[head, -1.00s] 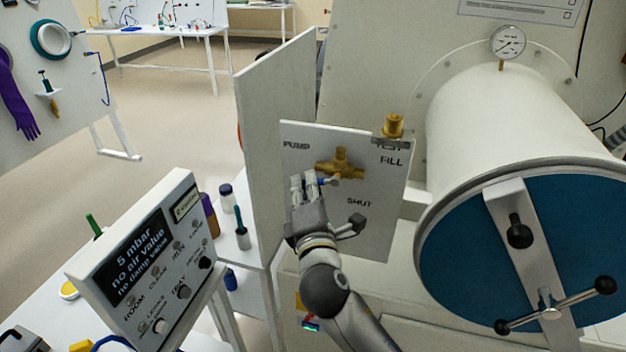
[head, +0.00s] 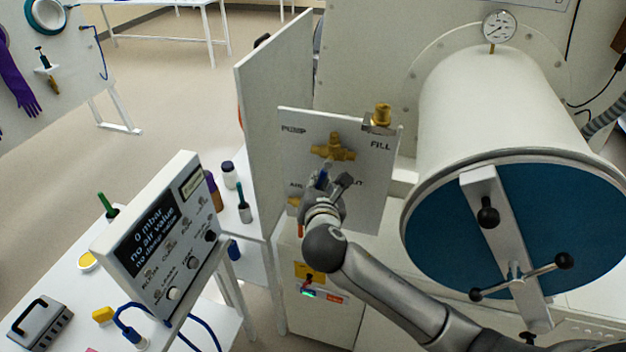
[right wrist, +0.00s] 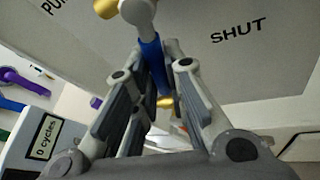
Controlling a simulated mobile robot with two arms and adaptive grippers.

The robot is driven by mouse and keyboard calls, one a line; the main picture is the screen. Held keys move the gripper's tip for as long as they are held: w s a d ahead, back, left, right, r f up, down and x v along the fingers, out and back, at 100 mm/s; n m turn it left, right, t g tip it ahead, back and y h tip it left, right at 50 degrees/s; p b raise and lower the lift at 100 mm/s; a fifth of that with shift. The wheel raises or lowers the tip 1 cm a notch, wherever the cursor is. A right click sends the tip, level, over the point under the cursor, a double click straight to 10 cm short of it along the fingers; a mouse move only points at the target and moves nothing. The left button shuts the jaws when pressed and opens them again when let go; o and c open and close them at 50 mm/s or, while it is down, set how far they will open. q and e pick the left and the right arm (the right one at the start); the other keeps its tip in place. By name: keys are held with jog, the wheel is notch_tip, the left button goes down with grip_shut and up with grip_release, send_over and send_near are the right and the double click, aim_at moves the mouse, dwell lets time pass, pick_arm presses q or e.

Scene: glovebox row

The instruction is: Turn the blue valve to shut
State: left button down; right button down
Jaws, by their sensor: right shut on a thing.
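The brass valve (head: 333,149) is on an upright white panel (head: 345,215) with labels for pump, fill and, partly hidden, shut. Its blue handle (head: 323,172) hangs downward, tilted slightly left, from the valve body. My right gripper (head: 322,183) reaches up from below and is shut on the handle, its hand covering part of the panel. In the right wrist view the blue handle (right wrist: 150,55) runs down between the two fingers (right wrist: 155,82). The SHUT label (right wrist: 238,33) is to the right of the handle there. My left gripper is not in view.
A large white cylinder (head: 500,110) with a blue door and crossbar stands close on the right. A tilted control box (head: 160,240) reading 0 mbar stands at front left. A tall white partition (head: 275,120) borders the panel on the left.

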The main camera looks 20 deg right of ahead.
jog(key=shift+s+d+f+n+g+h, duration=0.1)
jog(key=shift+s+d+n+g+h, duration=0.3)
jog(key=shift+n, duration=0.3)
jog(key=shift+s+d+f+n+g+h, duration=0.15)
jog(key=shift+d+n+g+h, duration=0.3)
jog(key=shift+n, duration=0.25)
jog(key=c, duration=1.5)
grip_release()
jog(key=shift+o, duration=0.2)
jog(key=shift+r, duration=0.1)
jog(key=v, duration=1.2)
jog(key=shift+d, duration=0.15)
